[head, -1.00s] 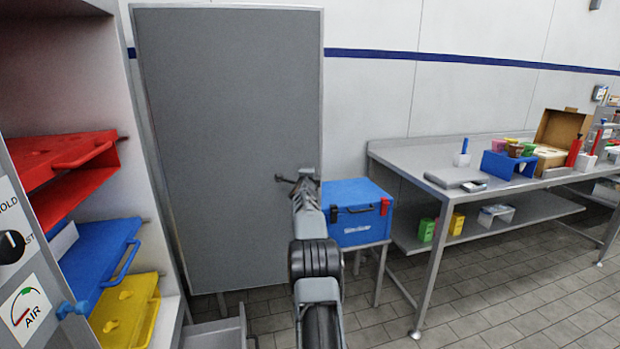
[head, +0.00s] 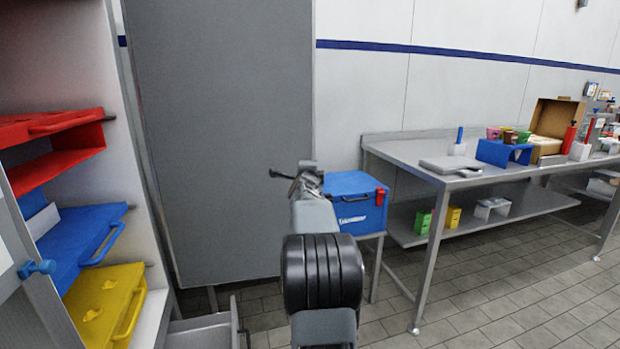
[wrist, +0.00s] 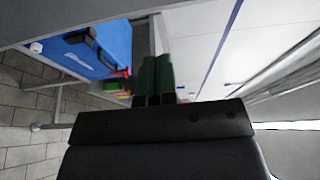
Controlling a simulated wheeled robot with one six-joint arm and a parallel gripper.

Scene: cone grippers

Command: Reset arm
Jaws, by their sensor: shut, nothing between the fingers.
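My arm rises from the bottom middle of the head view, with my gripper (head: 296,178) at its far end in front of the grey panel. In the wrist view my gripper (wrist: 155,80) shows two dark green fingers side by side, shut with nothing held. A blue cool box (head: 357,203) with red latches stands on a small stand just beyond and right of my arm. It also shows in the wrist view (wrist: 98,50), at the upper left. My arm hides part of the box in the head view.
A steel table (head: 400,152) stands at the right, with a blue stand (head: 505,153), an open cardboard box (head: 556,119) and small items. An open cabinet with red (head: 60,165), blue (head: 78,238) and yellow (head: 103,300) cases is close at the left. A tall grey panel (head: 220,110) stands behind my arm. Tiled floor is clear at lower right.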

